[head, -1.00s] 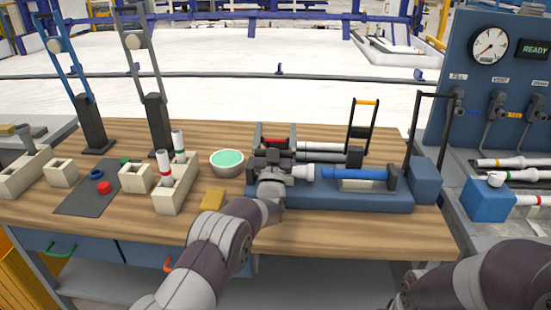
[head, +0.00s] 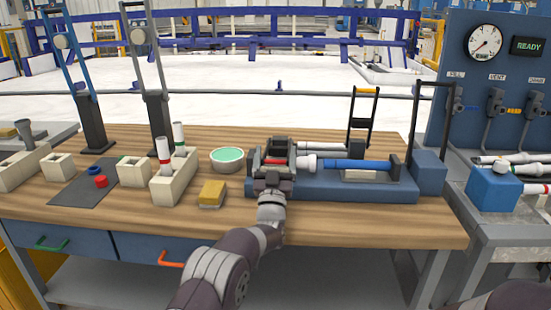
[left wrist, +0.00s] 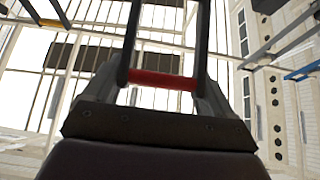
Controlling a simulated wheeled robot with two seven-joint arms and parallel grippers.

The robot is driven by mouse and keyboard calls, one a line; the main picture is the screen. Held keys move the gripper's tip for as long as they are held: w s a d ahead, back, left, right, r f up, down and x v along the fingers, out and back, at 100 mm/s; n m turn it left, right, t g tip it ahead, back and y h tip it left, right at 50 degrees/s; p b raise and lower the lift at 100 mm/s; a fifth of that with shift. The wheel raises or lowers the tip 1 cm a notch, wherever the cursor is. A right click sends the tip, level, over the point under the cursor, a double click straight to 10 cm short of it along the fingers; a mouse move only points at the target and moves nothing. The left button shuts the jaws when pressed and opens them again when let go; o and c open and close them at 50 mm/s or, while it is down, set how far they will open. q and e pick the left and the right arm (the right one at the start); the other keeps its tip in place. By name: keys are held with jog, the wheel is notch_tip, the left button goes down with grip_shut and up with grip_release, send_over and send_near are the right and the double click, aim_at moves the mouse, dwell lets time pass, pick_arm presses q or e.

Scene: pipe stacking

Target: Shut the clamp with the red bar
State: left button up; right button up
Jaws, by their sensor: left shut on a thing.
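The red bar (head: 276,161) is at the left end of the blue fixture (head: 345,190). It spans two dark uprights in the left wrist view (left wrist: 163,80). My left gripper (head: 273,175) is shut at this clamp, on the red bar. It covers much of the clamp in the head view, so how far the clamp is closed cannot be told. A blue pipe (head: 357,165) with a white end (head: 307,163) lies along the fixture to the right. My right gripper is not in view.
A handle with a yellow bar (head: 366,90) stands upright behind the fixture. A green-filled bowl (head: 228,159), a yellow block (head: 212,194) and a cream pipe holder (head: 172,184) stand to the left. Bare table lies in front of the fixture.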

pick_arm(q)
jog(key=shift+f, duration=0.1)
jog(key=o, duration=1.2)
jog(key=shift+o, duration=0.2)
jog(key=shift+s, duration=0.25)
jog(key=shift+w+r, duration=0.1)
jog(key=shift+r, duration=0.2)
jog(key=r, duration=0.3)
jog(key=r+p, duration=0.1)
jog(key=shift+s+d+r, duration=0.2)
jog(key=shift+d+r, duration=0.05)
jog(key=shift+d, duration=0.05)
jog(key=s+d+r+p, duration=0.1)
jog(key=s+d+r, duration=0.3)
jog(key=d, duration=0.6)
notch_tip(320, 180, up, 2)
jog(key=shift+s+r, duration=0.1)
jog(key=shift+s, duration=0.3)
